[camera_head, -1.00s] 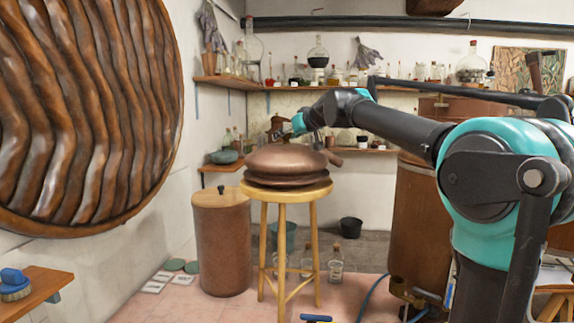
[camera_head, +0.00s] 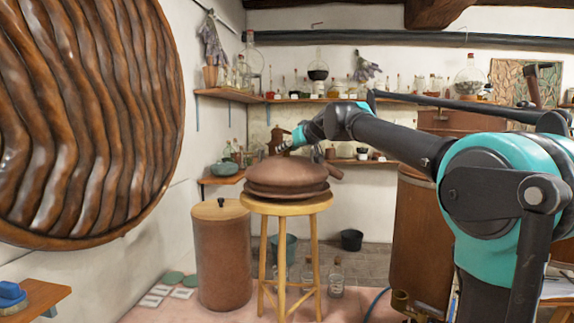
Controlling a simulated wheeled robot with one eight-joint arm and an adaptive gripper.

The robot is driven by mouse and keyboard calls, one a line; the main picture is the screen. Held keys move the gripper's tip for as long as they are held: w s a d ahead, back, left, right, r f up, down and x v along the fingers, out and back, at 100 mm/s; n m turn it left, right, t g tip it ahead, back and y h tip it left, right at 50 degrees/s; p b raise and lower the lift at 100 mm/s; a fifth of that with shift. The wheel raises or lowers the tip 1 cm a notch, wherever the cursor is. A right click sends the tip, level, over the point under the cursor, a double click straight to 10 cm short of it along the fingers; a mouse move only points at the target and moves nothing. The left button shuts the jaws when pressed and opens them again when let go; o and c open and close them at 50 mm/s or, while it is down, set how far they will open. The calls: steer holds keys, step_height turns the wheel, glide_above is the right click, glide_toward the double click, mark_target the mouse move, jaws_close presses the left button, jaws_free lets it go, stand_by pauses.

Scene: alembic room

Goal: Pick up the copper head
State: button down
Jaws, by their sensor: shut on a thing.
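The copper head (camera_head: 287,174), a wide, rounded, brown copper piece with a flared lower rim, sits on the round wooden stool (camera_head: 287,207) in the middle of the view. A short copper stub shows at its right side. My arm reaches in from the right, and my gripper (camera_head: 284,149) is at the top of the head, shut on it. The fingertips are small and partly hidden, so the exact contact does not show. The head's underside rests on or very close to the stool seat; no gap shows.
A copper drum (camera_head: 222,258) with a wooden lid stands left of the stool. A large rippled copper disc (camera_head: 90,120) fills the left. A big copper vessel (camera_head: 415,245) stands right. Shelves of glassware line the back wall. Bottles (camera_head: 336,278) stand on the floor behind the stool.

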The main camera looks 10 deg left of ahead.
step_height(320, 180, up, 20)
stand_by(0.6)
steer(key=c, duration=1.7)
jaws_free()
steer(key=shift+c, duration=0.2)
jaws_close()
